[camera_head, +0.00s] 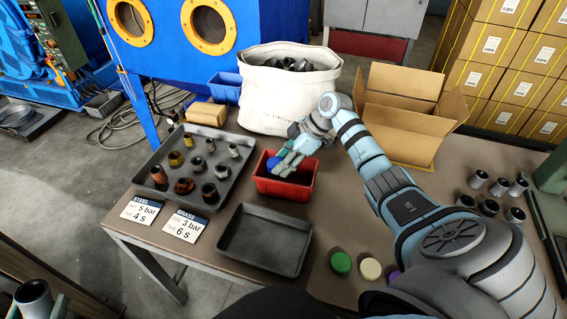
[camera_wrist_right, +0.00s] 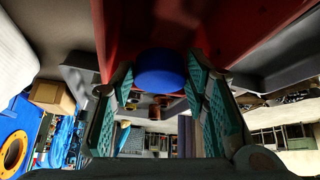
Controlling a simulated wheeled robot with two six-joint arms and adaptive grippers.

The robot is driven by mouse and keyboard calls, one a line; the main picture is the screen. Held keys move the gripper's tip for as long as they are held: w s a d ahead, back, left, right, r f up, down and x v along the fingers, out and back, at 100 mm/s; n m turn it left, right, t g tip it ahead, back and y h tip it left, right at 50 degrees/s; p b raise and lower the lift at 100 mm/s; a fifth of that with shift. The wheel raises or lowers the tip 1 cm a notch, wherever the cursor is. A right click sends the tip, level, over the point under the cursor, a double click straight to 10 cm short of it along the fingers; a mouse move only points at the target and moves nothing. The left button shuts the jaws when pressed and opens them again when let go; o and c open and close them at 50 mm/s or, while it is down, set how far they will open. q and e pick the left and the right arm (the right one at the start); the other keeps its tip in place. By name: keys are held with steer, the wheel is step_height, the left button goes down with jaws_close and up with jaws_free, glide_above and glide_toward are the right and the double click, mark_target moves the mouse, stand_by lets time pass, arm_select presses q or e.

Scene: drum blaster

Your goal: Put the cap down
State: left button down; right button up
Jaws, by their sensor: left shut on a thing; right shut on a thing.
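The blue cap (camera_head: 273,164) is between the fingers of my right gripper (camera_head: 284,166), at the red bin (camera_head: 301,194). In the right wrist view the round blue cap (camera_wrist_right: 160,70) sits between the teal fingers (camera_wrist_right: 165,100), with the red bin wall (camera_wrist_right: 150,25) close by. I cannot tell whether the cap touches the bin floor. My left gripper (camera_head: 37,306) is at the bottom left corner, shut on a grey metal pipe fitting (camera_head: 34,292) with its open end up; most of this gripper is cut off.
A grey tray (camera_head: 263,244) in front of the bin is empty. A tray (camera_head: 212,146) on the left holds several fittings. Green (camera_head: 341,262), cream (camera_head: 370,269) and purple caps lie at the front edge. A white sack (camera_head: 290,100) and open carton (camera_head: 402,134) stand behind.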

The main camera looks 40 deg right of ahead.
steer(key=shift+f, duration=0.35)
steer(key=shift+f, duration=0.55)
steer(key=o, duration=1.1)
steer(key=shift+r, duration=0.4)
steer(key=p+v, duration=0.1)
steer(key=v, duration=1.1)
steer(key=shift+r, duration=0.25)
steer(key=shift+p, duration=0.3)
